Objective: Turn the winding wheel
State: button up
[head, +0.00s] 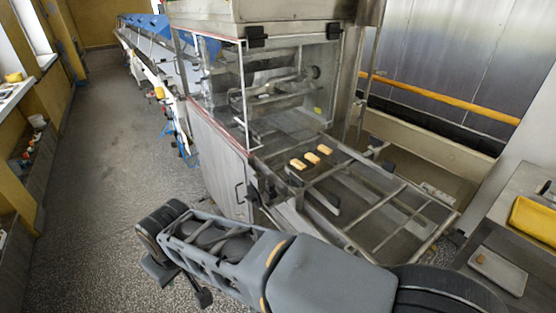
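The enrober (222,150) is a steel machine with a clear-sided hood, standing in the middle of the head view. I cannot make out a winding wheel for certain. A small round part (315,72) shows inside the hood, but I cannot tell what it is. My grey arm crosses the bottom of the view, in front of the machine. Small dark parts of my gripper (180,284) show below the arm's left end, over the floor and apart from the machine. Its fingers are too small and partly hidden to judge, and I see nothing held.
An open frame conveyor (405,212) runs from the hood toward the lower right, with small yellow-brown pieces (311,158) at its upper end. A bench with a yellow tray (534,221) stands at right. The speckled floor (95,165) is free at left, beside a wall ledge.

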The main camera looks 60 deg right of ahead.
aim_at(254, 196)
jog(key=z, duration=1.55)
jog(key=k, duration=1.2)
jog(key=u, duration=0.8)
jog(key=i, duration=1.35)
jog(key=u, duration=0.15)
